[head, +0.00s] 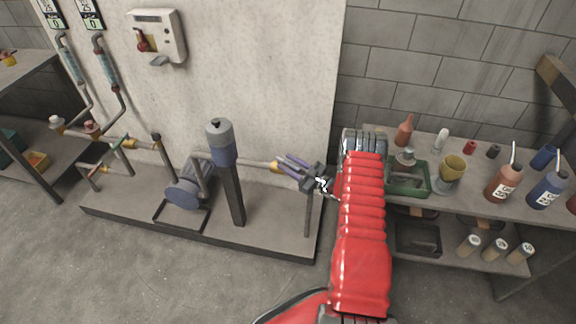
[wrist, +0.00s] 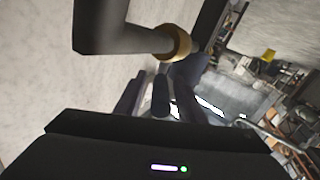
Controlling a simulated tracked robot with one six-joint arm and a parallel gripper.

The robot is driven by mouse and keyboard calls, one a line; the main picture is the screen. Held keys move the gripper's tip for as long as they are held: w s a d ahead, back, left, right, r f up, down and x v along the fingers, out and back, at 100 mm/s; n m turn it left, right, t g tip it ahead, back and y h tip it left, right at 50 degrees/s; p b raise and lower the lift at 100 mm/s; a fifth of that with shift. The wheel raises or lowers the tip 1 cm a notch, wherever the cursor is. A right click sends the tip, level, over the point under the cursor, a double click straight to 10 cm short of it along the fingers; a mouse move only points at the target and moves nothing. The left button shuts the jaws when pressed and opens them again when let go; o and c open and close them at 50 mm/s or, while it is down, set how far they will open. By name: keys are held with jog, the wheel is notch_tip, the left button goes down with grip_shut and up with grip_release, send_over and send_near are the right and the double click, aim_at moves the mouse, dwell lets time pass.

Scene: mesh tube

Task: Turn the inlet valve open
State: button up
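A grey pipe with a brass collar (head: 272,166) runs right from the pump area in the head view. In the wrist view the grey elbow pipe (wrist: 110,30) and its brass collar (wrist: 177,43) are close, at the top. My gripper (head: 288,166) is at the collar's right end, its two fingers apart and pointing left. In the wrist view my gripper (wrist: 160,92) shows dark fingers with a dark rounded piece between them; I cannot tell whether they touch it. No handle is clearly visible at this collar, and I cannot tell which fitting is the inlet valve.
A grey plinth (head: 140,213) carries a pump (head: 190,185), a dark post (head: 236,195) and pipes with yellow fittings (head: 128,143). A white control box (head: 157,35) hangs on the wall. A bench (head: 470,165) with bottles and a green crate (head: 408,190) stands right of my arm.

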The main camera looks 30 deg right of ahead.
aim_at(288, 162)
jog(key=shift+r, duration=4.8)
jog(key=shift+c, duration=0.2)
